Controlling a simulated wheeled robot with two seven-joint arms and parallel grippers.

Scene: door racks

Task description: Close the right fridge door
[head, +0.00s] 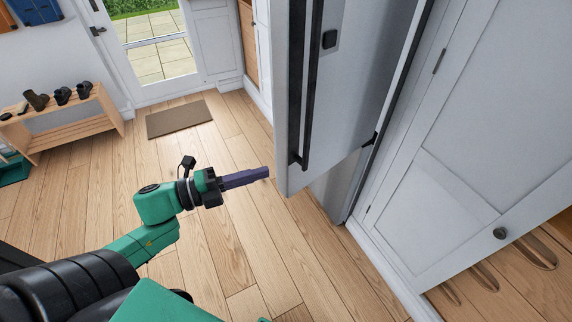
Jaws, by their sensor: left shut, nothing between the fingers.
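The right fridge door (350,95) is a grey panel in the upper middle of the head view. It stands open, swung out from the fridge body (345,185), with its hinge side at the right. A long dark handle (311,90) runs down it near its free edge. My left gripper (262,173) is shut and empty, its purple fingers pointing right. The fingertips are just left of the door's lower free corner; I cannot tell whether they touch it. The top of the door is out of frame. My right gripper is not in view.
A white panelled cabinet (480,130) with a dark knob stands close on the right. A wooden shoe rack (70,125) is at the far left, and a brown mat (179,118) lies before the glazed door (155,45). The wooden floor between is clear.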

